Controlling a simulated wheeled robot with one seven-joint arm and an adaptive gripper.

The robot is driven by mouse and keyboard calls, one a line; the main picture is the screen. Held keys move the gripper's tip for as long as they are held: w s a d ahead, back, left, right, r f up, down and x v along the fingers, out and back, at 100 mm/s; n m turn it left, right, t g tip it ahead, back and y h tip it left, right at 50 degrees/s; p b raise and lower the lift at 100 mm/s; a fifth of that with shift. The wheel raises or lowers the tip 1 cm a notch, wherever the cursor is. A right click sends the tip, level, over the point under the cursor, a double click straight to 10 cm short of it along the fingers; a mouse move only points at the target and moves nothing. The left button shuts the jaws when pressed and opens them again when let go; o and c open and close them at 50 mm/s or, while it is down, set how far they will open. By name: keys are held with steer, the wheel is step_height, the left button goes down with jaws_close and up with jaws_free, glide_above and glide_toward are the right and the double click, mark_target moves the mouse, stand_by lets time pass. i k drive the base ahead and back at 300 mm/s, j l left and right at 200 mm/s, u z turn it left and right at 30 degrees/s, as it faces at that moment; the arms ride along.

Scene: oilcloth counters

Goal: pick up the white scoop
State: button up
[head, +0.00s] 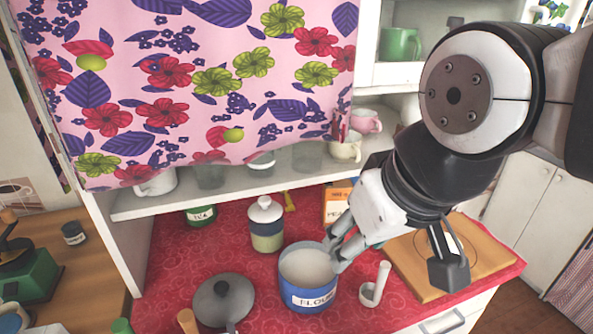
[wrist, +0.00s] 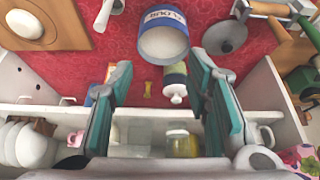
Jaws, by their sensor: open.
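The white scoop (head: 375,288) lies on the red oilcloth counter, right of the blue flour canister, its handle pointing up and away in the head view. It also shows at the top left of the wrist view (wrist: 106,14), next to the canister. My gripper (head: 337,252) is open and appears over the canister's right rim in the head view. In the wrist view the gripper's fingers (wrist: 160,72) are wide apart with nothing held between them. The scoop is outside the fingers and apart from them.
The open flour canister (head: 313,299) stands beside the scoop. A grey lid (head: 224,299), a lidded jar (head: 266,227) and an orange box (head: 337,203) are nearby. A wooden board (head: 407,258) lies at right. A shelf (head: 240,192) with cups hangs behind. Bare oilcloth (head: 352,317) shows in front.

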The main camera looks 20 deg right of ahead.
mark_target(369, 294)
steer(key=l, duration=1.95)
steer(key=l+u, duration=0.25)
steer(key=l, duration=0.3)
steer(key=k+l+u, duration=0.1)
steer(key=l+u, duration=0.15)
steer(key=l, duration=0.3)
steer(key=k+l+u, duration=0.1)
steer(key=l+u, duration=0.15)
steer(key=l, duration=0.3)
steer(key=u, duration=1)
